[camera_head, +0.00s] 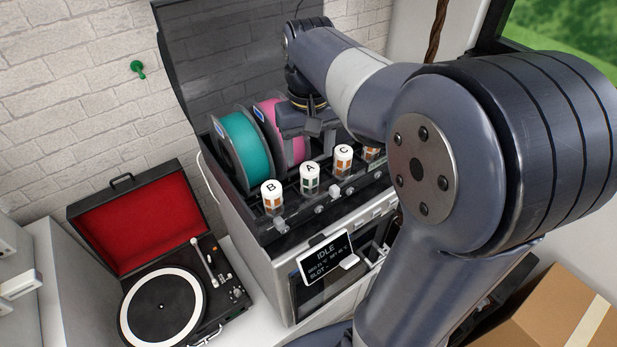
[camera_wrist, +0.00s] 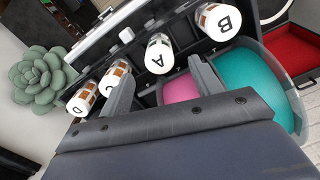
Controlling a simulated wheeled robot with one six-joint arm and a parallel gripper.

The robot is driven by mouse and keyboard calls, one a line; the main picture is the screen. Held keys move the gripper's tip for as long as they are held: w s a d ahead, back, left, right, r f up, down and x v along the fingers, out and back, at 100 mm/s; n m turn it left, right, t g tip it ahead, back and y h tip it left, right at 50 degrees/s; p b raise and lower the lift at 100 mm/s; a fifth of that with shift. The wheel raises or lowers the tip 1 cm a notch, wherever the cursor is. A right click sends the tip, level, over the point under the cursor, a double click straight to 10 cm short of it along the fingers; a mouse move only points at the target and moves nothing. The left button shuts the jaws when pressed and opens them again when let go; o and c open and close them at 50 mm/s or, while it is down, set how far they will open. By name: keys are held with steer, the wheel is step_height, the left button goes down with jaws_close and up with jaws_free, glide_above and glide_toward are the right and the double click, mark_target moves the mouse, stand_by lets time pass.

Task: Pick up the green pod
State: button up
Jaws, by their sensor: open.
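The green pod, marked A (camera_head: 310,179), stands upright in the pod row on top of the machine (camera_head: 262,266), between pods B and C. My gripper (camera_head: 312,124) is above and behind the pod row, near the pink spool. It also shows in the wrist view (camera_wrist: 160,76), with its fingers apart and nothing between them. I see no contact with pod A.
Orange-labelled pods B (camera_head: 272,197) and C (camera_head: 343,160) flank pod A; pod D (camera_wrist: 83,100) is beyond C. Teal (camera_head: 244,148) and pink (camera_head: 290,135) spools stand behind under the raised lid. A record player (camera_head: 163,305) is at left.

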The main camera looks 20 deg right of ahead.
mark_target(310, 168)
step_height(310, 168, down, 6)
steer(key=shift+r+p, duration=0.15)
steer(key=shift+p, duration=0.25)
steer(key=c, duration=1.1)
